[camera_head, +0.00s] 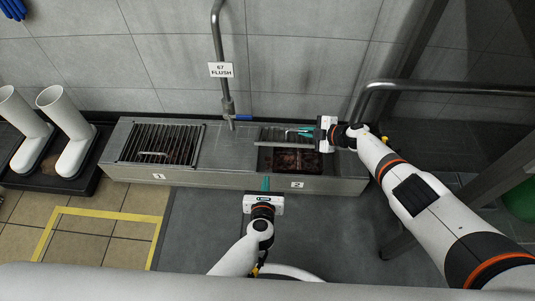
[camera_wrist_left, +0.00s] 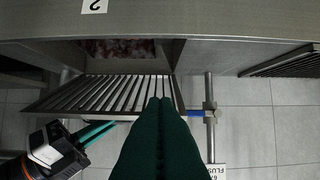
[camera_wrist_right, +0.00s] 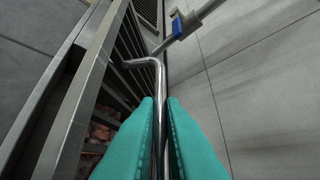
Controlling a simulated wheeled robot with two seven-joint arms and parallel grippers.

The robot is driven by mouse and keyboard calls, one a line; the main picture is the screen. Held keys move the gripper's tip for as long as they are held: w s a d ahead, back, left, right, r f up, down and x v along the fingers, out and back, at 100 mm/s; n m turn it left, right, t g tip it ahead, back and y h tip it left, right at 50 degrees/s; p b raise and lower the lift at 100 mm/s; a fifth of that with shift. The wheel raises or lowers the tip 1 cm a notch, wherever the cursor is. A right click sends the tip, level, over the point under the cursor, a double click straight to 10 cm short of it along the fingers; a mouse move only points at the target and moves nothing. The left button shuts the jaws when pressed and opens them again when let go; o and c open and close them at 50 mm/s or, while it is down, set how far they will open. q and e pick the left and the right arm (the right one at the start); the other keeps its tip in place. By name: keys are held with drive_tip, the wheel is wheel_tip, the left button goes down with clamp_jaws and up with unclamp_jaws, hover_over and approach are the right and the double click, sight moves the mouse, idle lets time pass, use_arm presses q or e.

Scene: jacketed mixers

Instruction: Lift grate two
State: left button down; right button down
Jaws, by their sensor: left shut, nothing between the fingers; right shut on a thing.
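Grate two (camera_head: 275,136) is a metal barred grate over the compartment labelled 2. It is tilted, its front raised, so the opening below it shows. It also shows slanted in the left wrist view (camera_wrist_left: 100,94). My right gripper (camera_head: 301,132) is shut on the grate's bent handle; the handle bar (camera_wrist_right: 159,75) runs between its teal fingers in the right wrist view. My left gripper (camera_head: 265,183) is shut and empty, in front of the trough just left of the 2 label (camera_head: 297,185). Its fingers (camera_wrist_left: 160,110) hide part of the grate in the left wrist view.
Reddish-brown matter (camera_head: 291,160) lies in the open compartment. Grate one (camera_head: 150,142) lies flat on the left of the steel trough (camera_head: 225,178). A flush pipe with a blue-handled valve (camera_head: 229,108) stands behind the middle. White boots (camera_head: 75,135) stand at left.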

sight(268, 145)
drive_tip(key=shift+d, duration=0.1)
use_arm(q)
drive_tip(key=w, duration=1)
drive_tip(key=shift+w, duration=0.25)
drive_tip(key=shift+r, duration=0.1)
drive_tip(key=shift+w+a+r, duration=0.1)
drive_tip(key=shift+w+r, duration=0.35)
drive_tip(key=shift+r, duration=0.25)
use_arm(e)
drive_tip(key=shift+f, duration=0.1)
use_arm(q)
drive_tip(key=shift+w, duration=0.1)
use_arm(e)
drive_tip(key=shift+s+f, duration=0.1)
use_arm(q)
drive_tip(key=shift+r, duration=0.1)
use_arm(e)
drive_tip(key=c, duration=1.5)
unclamp_jaws()
